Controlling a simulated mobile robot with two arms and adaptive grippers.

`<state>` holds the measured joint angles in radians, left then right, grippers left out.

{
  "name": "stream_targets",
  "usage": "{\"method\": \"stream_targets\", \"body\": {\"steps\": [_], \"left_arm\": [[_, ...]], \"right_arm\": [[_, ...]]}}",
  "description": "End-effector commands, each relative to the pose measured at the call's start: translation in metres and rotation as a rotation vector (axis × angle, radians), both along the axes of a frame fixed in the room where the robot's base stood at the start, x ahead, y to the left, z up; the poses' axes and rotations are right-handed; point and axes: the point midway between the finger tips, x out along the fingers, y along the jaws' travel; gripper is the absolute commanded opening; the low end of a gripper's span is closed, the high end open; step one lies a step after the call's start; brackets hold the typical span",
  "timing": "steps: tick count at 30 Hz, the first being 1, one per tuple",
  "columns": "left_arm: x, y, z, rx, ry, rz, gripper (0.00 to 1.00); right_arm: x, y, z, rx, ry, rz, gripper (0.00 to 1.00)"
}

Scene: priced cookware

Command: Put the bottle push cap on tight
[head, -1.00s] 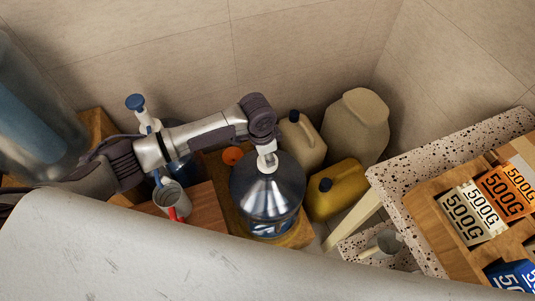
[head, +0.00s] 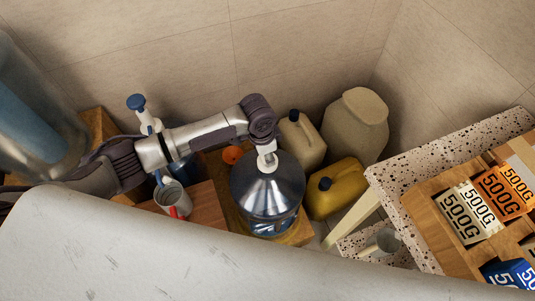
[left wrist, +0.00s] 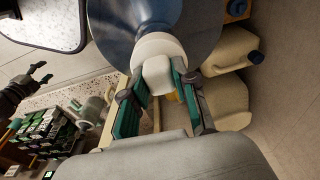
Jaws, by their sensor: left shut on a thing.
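A large, clear bluish bottle (head: 266,190) stands upright on a wooden support. It also fills the top of the left wrist view (left wrist: 190,28). A white push cap (head: 267,150) sits at the bottle's neck. In the left wrist view the white cap (left wrist: 157,76) is between the teal-padded fingers of my left gripper (left wrist: 160,88), which is shut on it. My left arm reaches the bottle from the left in the head view. I cannot tell how firmly the cap is seated. My right gripper (left wrist: 42,72) shows at the left of the left wrist view, fingers apart and empty.
A yellow jug (head: 338,190) and beige jugs (head: 299,140) stand close right of the bottle. A blue-topped pump bottle (head: 137,103) and a metal mug (head: 173,194) are at the left. A speckled counter (head: 398,180) holds a wooden rack of labelled boxes (head: 470,215).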

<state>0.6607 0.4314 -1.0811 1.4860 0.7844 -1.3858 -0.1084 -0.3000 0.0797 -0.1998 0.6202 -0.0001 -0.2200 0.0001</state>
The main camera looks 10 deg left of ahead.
Motion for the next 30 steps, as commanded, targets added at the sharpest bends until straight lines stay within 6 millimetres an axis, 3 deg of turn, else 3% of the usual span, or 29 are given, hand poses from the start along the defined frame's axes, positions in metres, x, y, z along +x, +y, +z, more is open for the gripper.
{"method": "stream_targets", "body": {"steps": [27, 28, 30], "left_arm": [[0.0, 0.0, -0.014, 0.0, 0.0, 0.0, 0.07], [0.0, 0.0, -0.014, -0.001, 0.001, 0.0, 0.31], [0.0, 0.0, -0.014, -0.001, 0.001, 0.0, 0.43]], "right_arm": [[0.0, 0.0, -0.006, 0.0, 0.0, 0.0, 0.56], [0.0, 0.0, -0.006, 0.0, 0.0, 0.0, 0.56], [0.0, 0.0, -0.006, 0.0, 0.0, 0.0, 0.56]]}}
